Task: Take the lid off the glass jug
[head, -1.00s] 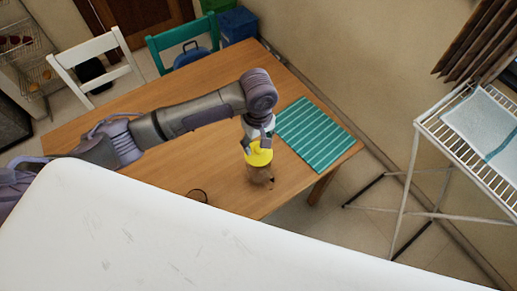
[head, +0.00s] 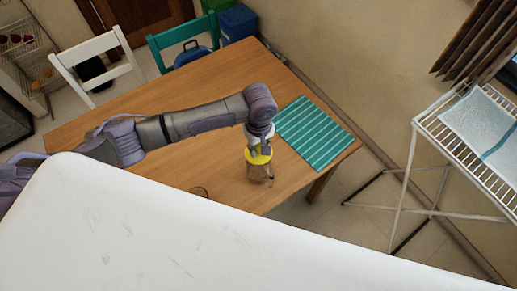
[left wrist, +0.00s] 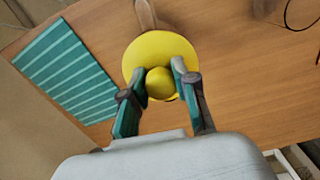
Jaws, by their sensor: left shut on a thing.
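The lid (head: 257,158) is a yellow disc with a round yellow knob (left wrist: 160,84); its disc also shows in the left wrist view (left wrist: 140,50). My left gripper (head: 259,148) is above the lid, its fingers on either side of the knob, shut on it; it also shows in the left wrist view (left wrist: 160,85). The glass jug (head: 261,174) is clear and stands on the wooden table under the lid, near the front edge. I cannot tell whether there is a gap between lid and jug rim. My right gripper is not in view.
A teal striped mat (head: 315,133) lies right of the jug on the wooden table (head: 110,120). A dark ring-like outline (head: 198,191) is left of the jug. White (head: 98,62) and teal (head: 183,36) chairs stand behind. A white drying rack (head: 440,125) is at right. The middle of the table is clear.

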